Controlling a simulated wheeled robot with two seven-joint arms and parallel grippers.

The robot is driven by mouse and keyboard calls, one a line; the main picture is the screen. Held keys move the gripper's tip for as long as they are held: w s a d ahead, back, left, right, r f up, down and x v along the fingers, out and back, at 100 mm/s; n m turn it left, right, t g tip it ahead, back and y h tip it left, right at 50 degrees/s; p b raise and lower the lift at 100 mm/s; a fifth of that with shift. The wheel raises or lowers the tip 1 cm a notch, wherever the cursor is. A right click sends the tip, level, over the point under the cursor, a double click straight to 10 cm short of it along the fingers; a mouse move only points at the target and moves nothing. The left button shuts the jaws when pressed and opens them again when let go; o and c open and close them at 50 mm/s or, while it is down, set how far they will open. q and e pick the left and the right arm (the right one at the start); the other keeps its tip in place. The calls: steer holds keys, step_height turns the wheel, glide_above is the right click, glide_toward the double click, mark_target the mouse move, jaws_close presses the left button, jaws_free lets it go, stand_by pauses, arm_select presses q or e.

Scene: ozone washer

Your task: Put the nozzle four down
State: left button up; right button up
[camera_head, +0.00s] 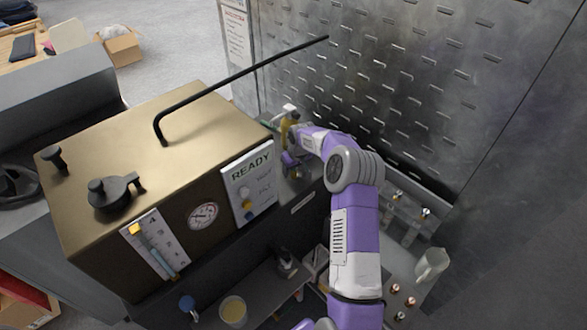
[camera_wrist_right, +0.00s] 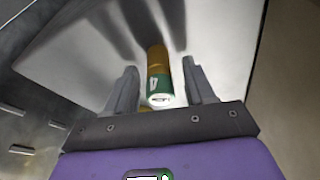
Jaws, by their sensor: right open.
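Nozzle four (camera_wrist_right: 158,80), a brass cylinder with a green band marked 4 and a white end, shows in the right wrist view. It lies between the two grey fingers of my right gripper (camera_wrist_right: 159,66). The fingers are open, with a visible gap on each side of the nozzle. A pale surface is behind the nozzle; I cannot tell whether they touch. In the head view my right gripper (camera_head: 291,162) is beside the machine's right side, near the metal back wall, and its fingertips are hard to make out. My left gripper is not in view.
The brass-coloured machine (camera_head: 130,125) with a READY panel (camera_head: 250,183) and a black rod (camera_head: 240,75) stands left of my right arm. A metal rack (camera_head: 407,222), a pale cup (camera_head: 431,263) and several copper pieces (camera_head: 395,288) are on the right. The perforated wall (camera_head: 390,80) closes the back.

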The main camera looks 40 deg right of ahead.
steer(key=shift+r, duration=0.5)
steer(key=v, duration=1.1)
steer(key=shift+r, duration=0.2)
steer(key=shift+s+f, duration=0.1)
